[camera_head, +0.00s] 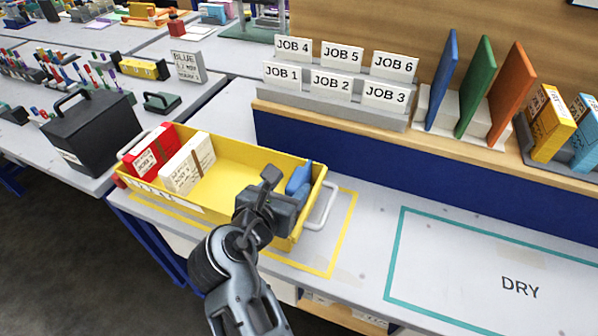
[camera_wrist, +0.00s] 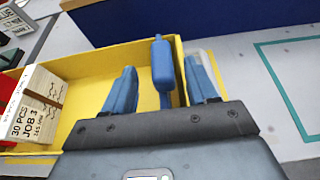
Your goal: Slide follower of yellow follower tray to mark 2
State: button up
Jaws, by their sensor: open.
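The yellow follower tray (camera_head: 240,153) lies on the bench inside a yellow outline; its yellow wall also shows in the wrist view (camera_wrist: 95,58). A blue upright piece with a rounded top, apparently the follower (camera_wrist: 162,65), stands near the tray's right end. My gripper (camera_wrist: 162,88) is open, with one blue finger on each side of this piece; contact cannot be told. In the head view my gripper (camera_head: 298,190) is over the tray's right end and hides part of it. The marks on the tray are not readable.
A red box (camera_head: 150,150) and a white banded box (camera_head: 188,165) stand in the tray's left part. A black case (camera_head: 92,130) stands left of the tray. Job cards (camera_head: 330,85) and coloured panels (camera_head: 475,85) stand on the shelf behind. The DRY area (camera_head: 470,265) is clear.

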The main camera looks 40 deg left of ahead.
aim_at(296, 179)
jog(key=x, duration=0.5)
jog(key=shift+w+f, duration=0.15)
jog(key=shift+w, duration=0.15)
grip_shut()
dwell(0.4)
